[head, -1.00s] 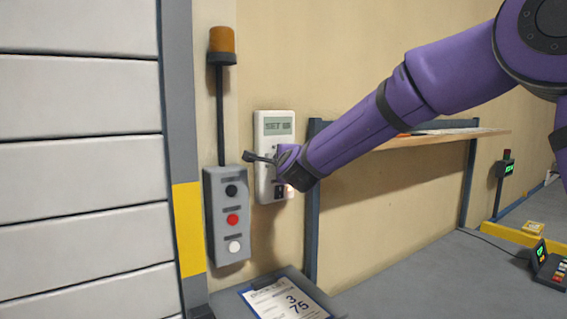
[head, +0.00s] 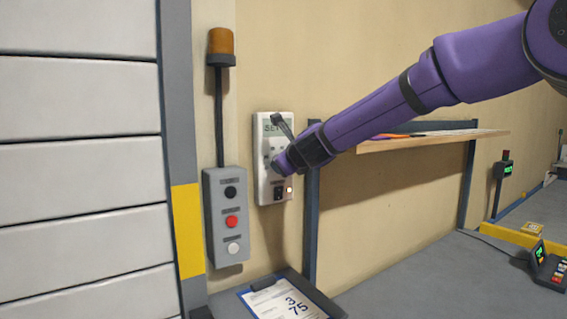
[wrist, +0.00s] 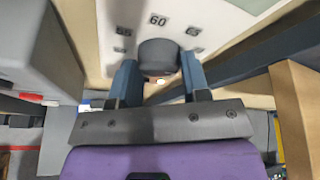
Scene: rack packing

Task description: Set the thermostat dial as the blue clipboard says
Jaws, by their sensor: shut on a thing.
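The white thermostat (head: 262,188) hangs on the wall, its display (head: 272,128) partly covered by my gripper and showing "SE..."; the set number cannot be read. In the wrist view the dark round dial (wrist: 158,54) sits between the two fingers of my gripper (wrist: 159,75), which is shut on it. Printed marks stand around the dial, with 60 clearest and smaller marks to either side. The dial's pointer direction is not clear. The blue clipboard (head: 247,294) lies on a surface below; its paper shows a large 3 and 75, its smaller text unreadable.
A grey button box (head: 212,240) with black, red and white buttons and an amber lamp (head: 221,41) on a pole stands left of the thermostat. A wooden shelf (head: 440,143) on blue posts is to the right, below my arm.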

